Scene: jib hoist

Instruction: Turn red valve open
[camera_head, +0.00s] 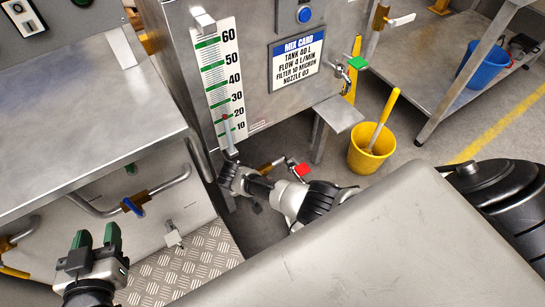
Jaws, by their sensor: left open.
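The red valve's red handle tip (302,170) shows low on the front of the steel tank, at the end of a silver lever beside brass pipework. My right arm runs just in front of it and hides part of the valve body. My left gripper (95,238) is at the lower left, with two green-tipped fingers apart and nothing between them. It is well to the left of the red valve and touches no valve. My right arm reaches in from the right to below the level scale, but its fingers cannot be made out.
The steel tank (262,22) carries a level scale (219,85), a mix card (296,57) and a green-handled valve (357,63). A blue-handled valve (131,206) sits under the left bench (80,120). A yellow bucket (370,153) stands on the floor. A shelf (425,60) is at right.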

